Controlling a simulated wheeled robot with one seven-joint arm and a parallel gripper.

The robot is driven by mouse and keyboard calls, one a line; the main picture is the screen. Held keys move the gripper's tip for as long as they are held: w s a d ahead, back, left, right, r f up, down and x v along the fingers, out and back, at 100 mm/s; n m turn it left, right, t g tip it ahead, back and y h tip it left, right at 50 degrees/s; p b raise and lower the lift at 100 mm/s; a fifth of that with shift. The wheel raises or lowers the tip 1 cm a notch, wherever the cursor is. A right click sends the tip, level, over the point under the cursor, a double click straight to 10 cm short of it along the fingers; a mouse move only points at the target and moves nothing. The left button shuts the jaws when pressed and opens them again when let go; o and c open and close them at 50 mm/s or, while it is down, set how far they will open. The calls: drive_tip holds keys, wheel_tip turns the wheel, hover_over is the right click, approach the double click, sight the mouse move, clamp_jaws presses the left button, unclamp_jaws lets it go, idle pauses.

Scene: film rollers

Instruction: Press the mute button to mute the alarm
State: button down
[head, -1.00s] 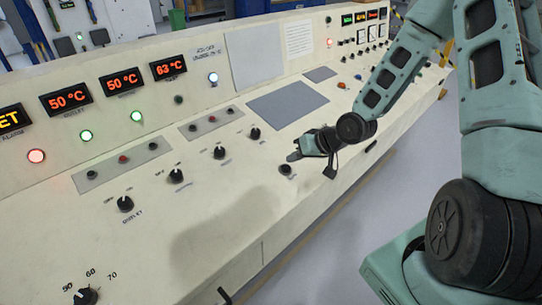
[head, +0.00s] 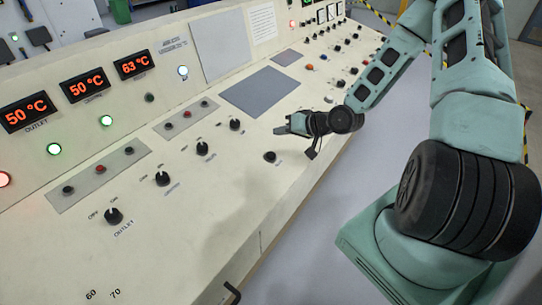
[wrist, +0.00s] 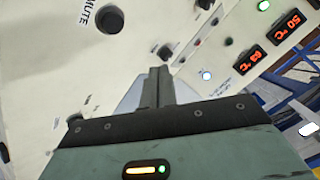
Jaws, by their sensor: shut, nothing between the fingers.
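The mute button (head: 270,157) is a small round black button on the sloped cream console, near its front edge. In the wrist view the black button (wrist: 110,18) shows at the top, beside the printed word MUTE. My gripper (head: 280,130) is above the console, just beyond the button in the head view and apart from it in the picture. In the wrist view my gripper's fingers (wrist: 157,84) are closed together with nothing between them, and the button lies up and left of their tips. Its exact height over the panel is hard to tell.
The cream console (head: 215,225) carries several black knobs, such as the outlet knob (head: 114,216). A grey plate (head: 260,92) lies flat beyond my gripper. Red temperature displays (head: 86,86) and lit lamps line the raised back panel. Grey floor (head: 300,245) is clear beside the console.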

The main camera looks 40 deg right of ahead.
sight(268, 153)
drive_tip(key=f+b, duration=0.2)
drive_tip(key=w+f+b, duration=0.1)
drive_tip(key=f+b, duration=0.2)
drive_tip(key=f, duration=0.1)
drive_tip(key=shift+w+a+f+b, duration=0.15)
drive_tip(key=shift+a+f+b, duration=0.15)
drive_tip(key=shift+f+b, duration=0.1)
drive_tip(key=shift+w+f+b, duration=0.2)
drive_tip(key=shift+f+b, duration=0.15)
drive_tip(key=shift+f, duration=0.25)
drive_tip(key=shift+f, duration=0.1)
idle(1.1)
drive_tip(key=shift+w+a+f, duration=0.1)
drive_tip(key=shift+f, duration=0.2)
drive_tip(key=shift+w+f+b, duration=0.1)
drive_tip(key=shift+f+b, duration=0.35)
drive_tip(key=shift+b, duration=0.05)
idle(0.7)
drive_tip(key=shift+r, duration=0.15)
drive_tip(key=shift+s+r+p, duration=0.2)
drive_tip(key=shift+r+p, duration=0.5)
drive_tip(key=shift+p, duration=0.1)
